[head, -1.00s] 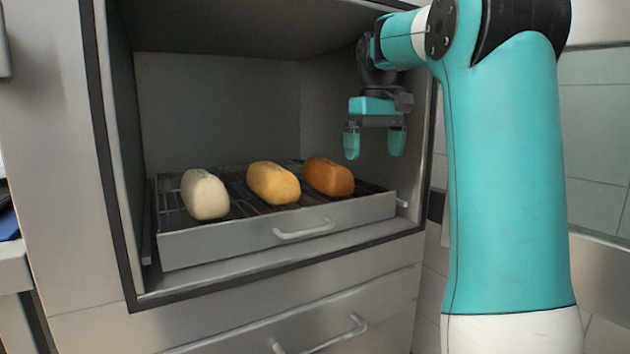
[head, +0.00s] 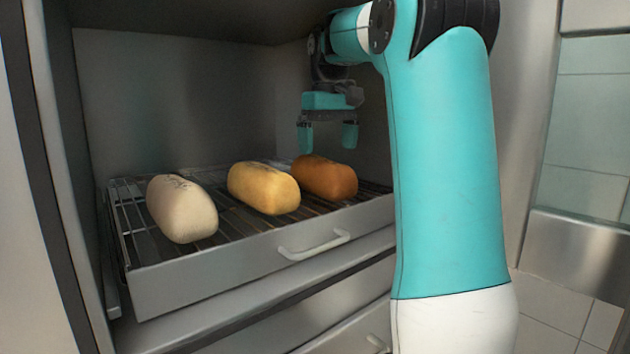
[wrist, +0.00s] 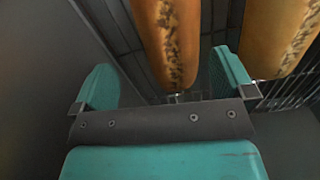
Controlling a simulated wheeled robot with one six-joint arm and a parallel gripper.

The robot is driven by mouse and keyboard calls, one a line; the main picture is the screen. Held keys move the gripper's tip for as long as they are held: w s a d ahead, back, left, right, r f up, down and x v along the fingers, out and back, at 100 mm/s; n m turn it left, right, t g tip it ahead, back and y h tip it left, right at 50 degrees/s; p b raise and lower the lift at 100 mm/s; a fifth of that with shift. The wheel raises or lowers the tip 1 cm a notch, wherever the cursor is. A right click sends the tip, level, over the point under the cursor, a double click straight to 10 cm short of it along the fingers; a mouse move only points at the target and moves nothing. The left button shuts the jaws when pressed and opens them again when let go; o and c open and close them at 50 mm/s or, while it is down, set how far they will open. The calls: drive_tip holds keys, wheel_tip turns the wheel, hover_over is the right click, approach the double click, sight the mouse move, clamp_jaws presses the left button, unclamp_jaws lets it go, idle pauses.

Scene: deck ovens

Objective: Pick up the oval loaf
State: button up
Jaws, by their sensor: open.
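Three rounded, long loaves lie on a wire rack in an open oven. The pale loaf (head: 182,208) is at left, the golden loaf (head: 264,188) in the middle, the brown loaf (head: 326,178) at right. All look roughly oval, so I cannot tell by shape which one is meant. My gripper (head: 328,138) is open and empty, pointing down behind or above the brown loaf. In the wrist view the brown loaf (wrist: 172,40) shows beyond and between the spread fingers, apparently not touching them. The golden loaf (wrist: 284,38) is at the right there.
The rack (head: 130,232) sits in a metal drawer with a front handle (head: 314,245). The oven's left wall and frame (head: 55,150) and its back wall (head: 180,100) enclose the loaves. There is free room above the loaves.

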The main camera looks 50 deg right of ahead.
sight(321, 159)
drive_tip(key=shift+w+a+f+b, duration=0.2)
drive_tip(key=shift+f+b, duration=0.15)
drive_tip(key=shift+f, duration=0.2)
drive_tip(key=shift+w+a+f+b, duration=0.15)
drive_tip(key=shift+f+b, duration=0.2)
drive_tip(key=shift+f, duration=0.2)
drive_tip(key=f+b, duration=0.3)
drive_tip(key=shift+w+a+f, duration=0.2)
drive_tip(key=shift+w+f, duration=0.05)
drive_tip(key=shift+f, duration=0.05)
drive_tip(key=shift+f+b, duration=0.45)
drive_tip(key=shift+b, duration=0.15)
drive_tip(key=shift+r, duration=0.1)
drive_tip(key=shift+s, duration=0.1)
drive_tip(key=c, duration=1)
drive_tip(key=shift+r, duration=0.1)
drive_tip(key=shift+c, duration=0.3)
drive_tip(key=shift+r, duration=0.1)
